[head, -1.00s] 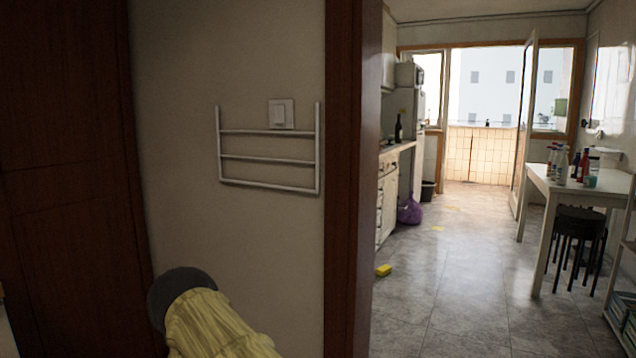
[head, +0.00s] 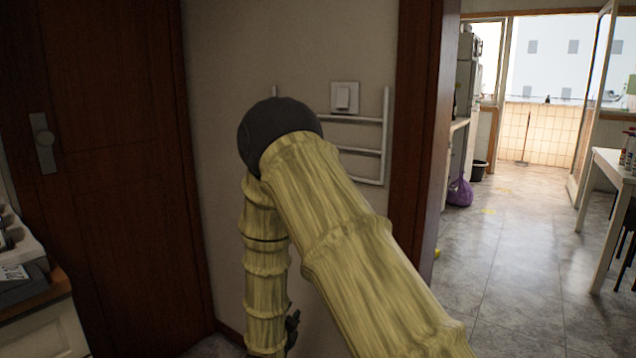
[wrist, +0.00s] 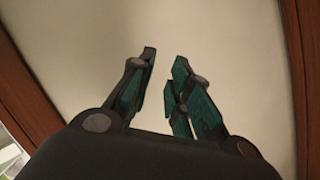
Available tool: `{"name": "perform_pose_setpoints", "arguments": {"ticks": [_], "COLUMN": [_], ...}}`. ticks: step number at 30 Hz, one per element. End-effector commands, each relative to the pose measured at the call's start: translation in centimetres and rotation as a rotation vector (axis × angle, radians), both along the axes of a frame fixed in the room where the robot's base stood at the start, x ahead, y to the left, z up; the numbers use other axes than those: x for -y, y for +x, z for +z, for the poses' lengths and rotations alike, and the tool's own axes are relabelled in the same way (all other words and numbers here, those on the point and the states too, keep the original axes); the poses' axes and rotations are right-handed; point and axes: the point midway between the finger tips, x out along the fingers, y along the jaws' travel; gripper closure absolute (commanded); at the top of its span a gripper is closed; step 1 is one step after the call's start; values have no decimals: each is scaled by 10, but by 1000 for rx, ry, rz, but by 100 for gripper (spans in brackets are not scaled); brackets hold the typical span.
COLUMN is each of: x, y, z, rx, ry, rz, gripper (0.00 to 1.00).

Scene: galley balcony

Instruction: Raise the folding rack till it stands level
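The folding rack (head: 386,130) is a white tube frame with crossbars on the beige wall, in the head view. It hangs flat against the wall, and my arm hides its left and lower left part. The rack does not show in the wrist view. My gripper (head: 291,325) is low in the head view, below and left of the rack, partly behind my forearm. In the wrist view my gripper (wrist: 162,75) has its two dark green fingers apart with nothing between them, facing bare wall.
A light switch (head: 345,96) is on the wall by the rack's top. A dark wooden door (head: 110,180) stands left and a wooden door frame (head: 420,130) right. A cabinet with objects (head: 45,325) is at lower left. Beyond the frame lies open tiled floor (head: 510,260).

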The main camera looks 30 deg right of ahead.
Motion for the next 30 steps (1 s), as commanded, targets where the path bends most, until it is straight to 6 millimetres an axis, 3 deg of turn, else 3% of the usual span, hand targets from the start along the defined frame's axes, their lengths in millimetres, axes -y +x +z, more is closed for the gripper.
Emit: {"name": "perform_pose_setpoints", "arguments": {"ticks": [1, 6, 9, 12, 15, 18, 23, 30], "x": [8, 33, 43, 49, 53, 55, 67, 101], "y": [19, 48, 50, 47, 44, 42, 46, 60], "z": [50, 187, 251, 297, 324, 336, 341, 347], "rx": [123, 508, 694, 832, 919, 958, 968, 967], "ry": [13, 74, 106, 131, 147, 154, 156, 155], "rz": [-63, -265, -358, -424, -467, -486, -492, -492], "gripper": [81, 81, 81, 81, 81, 81, 81, 81]}}
